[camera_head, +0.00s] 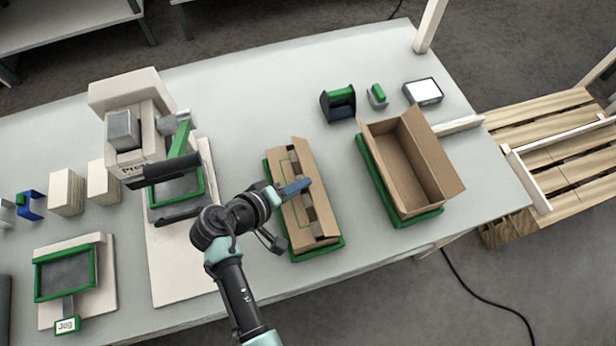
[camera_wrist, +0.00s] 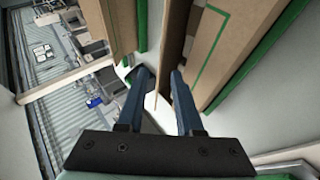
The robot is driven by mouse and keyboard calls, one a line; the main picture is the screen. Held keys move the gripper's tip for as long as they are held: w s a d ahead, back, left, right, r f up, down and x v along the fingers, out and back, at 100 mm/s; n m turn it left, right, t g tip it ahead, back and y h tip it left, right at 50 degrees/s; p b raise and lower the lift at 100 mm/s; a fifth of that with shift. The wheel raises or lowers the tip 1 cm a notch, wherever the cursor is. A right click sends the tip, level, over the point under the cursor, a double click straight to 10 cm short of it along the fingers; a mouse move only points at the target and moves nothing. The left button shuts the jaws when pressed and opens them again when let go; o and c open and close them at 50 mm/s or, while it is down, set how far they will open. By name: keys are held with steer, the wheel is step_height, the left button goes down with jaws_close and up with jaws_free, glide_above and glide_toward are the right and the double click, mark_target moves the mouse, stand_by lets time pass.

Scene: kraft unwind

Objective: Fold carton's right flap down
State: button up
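The narrow brown carton (camera_head: 325,208) sits on a green-edged base in the middle of the table. Its top is partly open, with a dark gap along its length between the side panels. My gripper (camera_head: 296,187) is over the carton's middle, its blue fingers reaching across the gap toward the right panel. In the wrist view my gripper's fingers (camera_wrist: 160,75) are apart. A thin cardboard edge, seemingly a flap (camera_wrist: 165,45), shows between them in that view; contact cannot be told. Part of the carton's top is hidden behind the fingers.
A larger open carton (camera_head: 436,160) on a green-edged base stands to the right. A tape dispenser (camera_head: 339,103), a green-topped item (camera_head: 377,95) and a grey box (camera_head: 423,91) lie behind. A press (camera_head: 130,125) stands left. Bare table lies in front of the cartons.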

mark_target(315, 184)
steer(key=shift+x, duration=2.3)
jaws_close()
